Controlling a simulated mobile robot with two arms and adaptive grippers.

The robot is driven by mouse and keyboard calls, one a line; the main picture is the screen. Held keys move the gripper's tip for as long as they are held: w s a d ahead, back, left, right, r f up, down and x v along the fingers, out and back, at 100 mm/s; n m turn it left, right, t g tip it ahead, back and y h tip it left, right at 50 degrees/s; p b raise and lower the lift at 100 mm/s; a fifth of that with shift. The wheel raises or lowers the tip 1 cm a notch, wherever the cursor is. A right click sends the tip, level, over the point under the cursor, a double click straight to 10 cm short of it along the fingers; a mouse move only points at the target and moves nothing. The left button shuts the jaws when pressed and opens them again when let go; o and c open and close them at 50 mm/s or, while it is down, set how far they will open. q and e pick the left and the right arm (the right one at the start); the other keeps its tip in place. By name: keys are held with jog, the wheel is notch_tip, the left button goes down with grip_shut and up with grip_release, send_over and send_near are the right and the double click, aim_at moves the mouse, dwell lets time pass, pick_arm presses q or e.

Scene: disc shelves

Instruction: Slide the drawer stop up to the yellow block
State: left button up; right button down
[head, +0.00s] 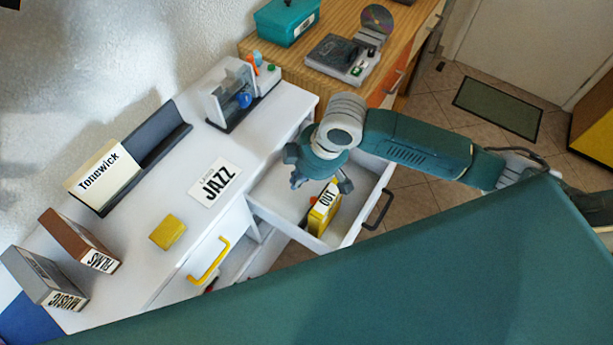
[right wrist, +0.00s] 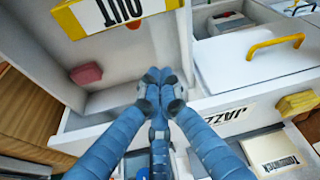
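A yellow block labelled OUT (head: 325,208) stands in the open white drawer (head: 272,196) in the head view; its label (right wrist: 122,10) shows at the top of the right wrist view. A smaller plain yellow block (head: 167,232) lies on the desk top, also seen in the right wrist view (right wrist: 297,104). A small reddish block (right wrist: 86,74) lies in the drawer. I cannot tell for sure which piece is the drawer stop. My right gripper (right wrist: 160,88) is over the drawer, fingertips together with nothing visible between them. My left gripper is not in view.
The white desk holds a JAZZ card (head: 215,183), a Tonowick sleeve (head: 103,177) in a dark rack, a brown box (head: 80,240) and a grey MUSIC box (head: 43,278). A yellow handle (head: 209,262) sticks out beside the drawer. A wooden cabinet (head: 330,30) stands behind.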

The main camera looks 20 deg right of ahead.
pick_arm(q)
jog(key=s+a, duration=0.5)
pick_arm(e)
jog(key=x, duration=0.8)
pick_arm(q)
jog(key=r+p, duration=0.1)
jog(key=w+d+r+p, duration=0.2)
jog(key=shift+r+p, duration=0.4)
pick_arm(e)
jog(key=s+d, duration=0.2)
jog(key=d, duration=0.1)
jog(key=s+d, duration=0.1)
jog(key=shift+s+d+r, duration=0.2)
jog(key=shift+r, duration=0.1)
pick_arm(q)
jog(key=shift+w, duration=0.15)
